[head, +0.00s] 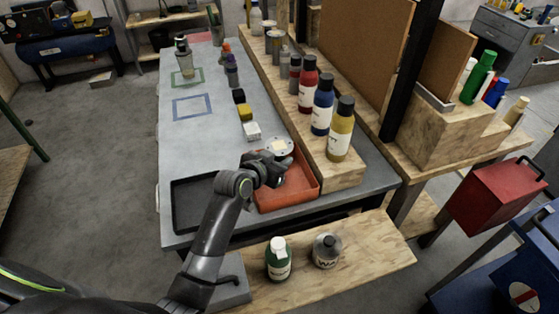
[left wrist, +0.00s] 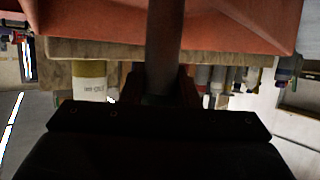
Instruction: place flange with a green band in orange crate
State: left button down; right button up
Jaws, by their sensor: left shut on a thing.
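The orange crate (head: 305,195) sits at the near right end of the grey table. My left gripper (head: 275,170) is above it, shut on a dark grey cylindrical part (left wrist: 163,45) that extends toward the crate. A pale round flange disc (head: 285,146) with a tan centre shows just beyond the gripper in the head view. It looks like the top of the held part, but the join is hidden. I cannot make out a green band. The orange crate also shows in the left wrist view (left wrist: 240,22). My right gripper is not in view.
A black tray (head: 178,205) stands left of the crate. White, yellow and black blocks (head: 246,117) lie beyond it. Bottles, including a yellow one (head: 341,132), line the wooden ledge at right.

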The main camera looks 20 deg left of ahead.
pick_arm(q)
jog(key=shift+f, duration=0.25)
jog(key=shift+f, duration=0.2)
jog(key=c, duration=1.1)
grip_release()
jog(key=shift+r, duration=0.1)
